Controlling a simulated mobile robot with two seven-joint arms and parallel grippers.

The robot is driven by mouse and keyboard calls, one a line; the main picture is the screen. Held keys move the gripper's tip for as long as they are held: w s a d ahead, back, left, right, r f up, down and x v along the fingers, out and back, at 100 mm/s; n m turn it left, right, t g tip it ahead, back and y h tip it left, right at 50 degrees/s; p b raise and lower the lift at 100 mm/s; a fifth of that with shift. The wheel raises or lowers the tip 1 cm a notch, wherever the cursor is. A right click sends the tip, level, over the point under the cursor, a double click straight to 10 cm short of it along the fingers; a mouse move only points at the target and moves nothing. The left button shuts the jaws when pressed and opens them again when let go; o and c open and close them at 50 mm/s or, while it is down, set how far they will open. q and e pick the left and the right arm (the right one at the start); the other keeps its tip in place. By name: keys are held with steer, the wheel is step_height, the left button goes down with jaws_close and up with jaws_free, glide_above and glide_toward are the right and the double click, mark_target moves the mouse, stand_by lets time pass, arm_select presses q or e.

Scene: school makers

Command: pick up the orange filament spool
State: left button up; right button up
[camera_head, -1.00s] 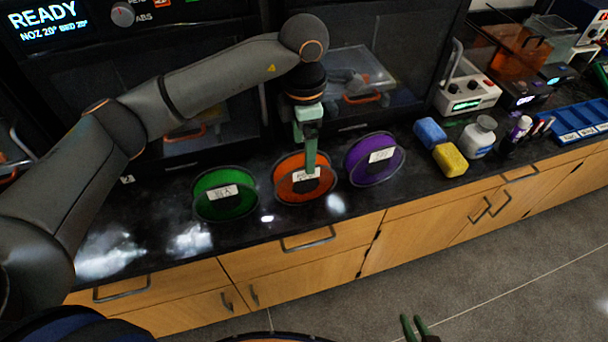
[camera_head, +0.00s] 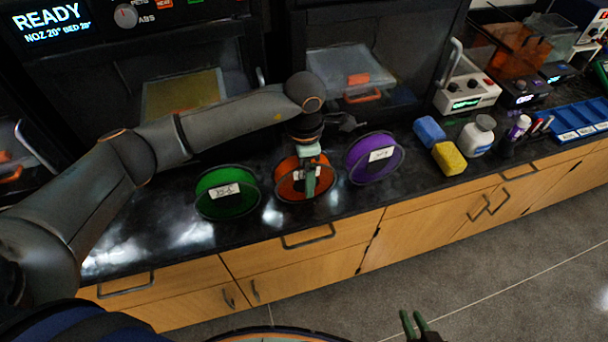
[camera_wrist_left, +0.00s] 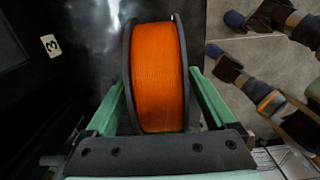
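The orange filament spool (camera_head: 290,187) stands on its edge on the black counter, between a green spool and a purple spool. My left gripper (camera_head: 311,182) reaches down over it and hides part of its face and label. In the left wrist view the orange spool (camera_wrist_left: 158,75) sits between the two green fingers of the left gripper (camera_wrist_left: 157,82). One finger is on each side, close to the dark flanges. The fingers look open, with narrow gaps beside the spool. My right gripper (camera_head: 415,325) is at the bottom edge, open and empty, away from the counter.
The green spool (camera_head: 226,204) is close on the left and the purple spool (camera_head: 366,170) close on the right. Printer enclosures stand behind. A blue block (camera_head: 429,131), a yellow block (camera_head: 449,158) and a white bottle (camera_head: 479,136) are farther right. The counter's front edge is near.

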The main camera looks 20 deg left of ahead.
arm_select(q)
jaws_close()
stand_by(0.5)
steer(key=shift+r, duration=0.1)
